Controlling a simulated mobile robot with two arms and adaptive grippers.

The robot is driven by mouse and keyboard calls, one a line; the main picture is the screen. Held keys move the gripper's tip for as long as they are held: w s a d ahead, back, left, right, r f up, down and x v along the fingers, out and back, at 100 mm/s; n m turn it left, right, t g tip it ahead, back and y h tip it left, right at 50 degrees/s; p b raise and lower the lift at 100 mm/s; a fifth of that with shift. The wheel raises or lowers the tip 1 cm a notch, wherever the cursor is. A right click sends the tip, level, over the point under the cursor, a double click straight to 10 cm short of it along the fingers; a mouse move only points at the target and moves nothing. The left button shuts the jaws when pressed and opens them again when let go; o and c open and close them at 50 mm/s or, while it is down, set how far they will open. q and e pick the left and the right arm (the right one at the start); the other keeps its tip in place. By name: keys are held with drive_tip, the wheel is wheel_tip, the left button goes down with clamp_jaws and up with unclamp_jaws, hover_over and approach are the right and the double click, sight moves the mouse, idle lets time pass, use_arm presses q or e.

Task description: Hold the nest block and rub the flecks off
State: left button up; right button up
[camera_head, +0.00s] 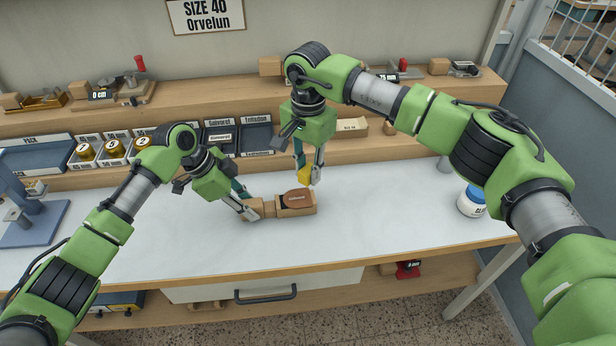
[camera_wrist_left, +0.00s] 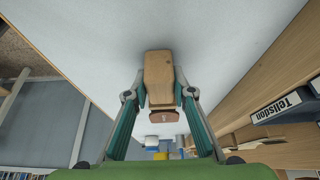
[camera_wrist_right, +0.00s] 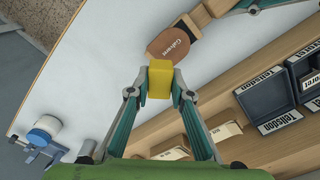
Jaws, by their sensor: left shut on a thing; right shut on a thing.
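The wooden nest block (camera_head: 269,210) lies on the white worktop. My left gripper (camera_head: 250,211) is shut on the left end of the nest block, seen close in the left wrist view (camera_wrist_left: 158,72). My right gripper (camera_head: 309,176) is shut on a yellow block (camera_wrist_right: 160,78), pointing down close above the oval piece. I cannot tell whether the yellow block touches it. Flecks are too small to make out.
A white jar with a blue lid (camera_head: 473,201) stands at the right of the worktop (camera_head: 390,225). A blue-grey stand (camera_head: 35,220) is at the left. Labelled trays (camera_head: 238,135) and gold-topped pots (camera_head: 114,149) line the back. The front worktop is clear.

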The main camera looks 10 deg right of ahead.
drive_tip(key=shift+r, duration=0.9)
use_arm(q)
drive_tip(key=o, duration=1.2)
drive_tip(key=v, duration=1.2)
drive_tip(key=shift+d, duration=0.1)
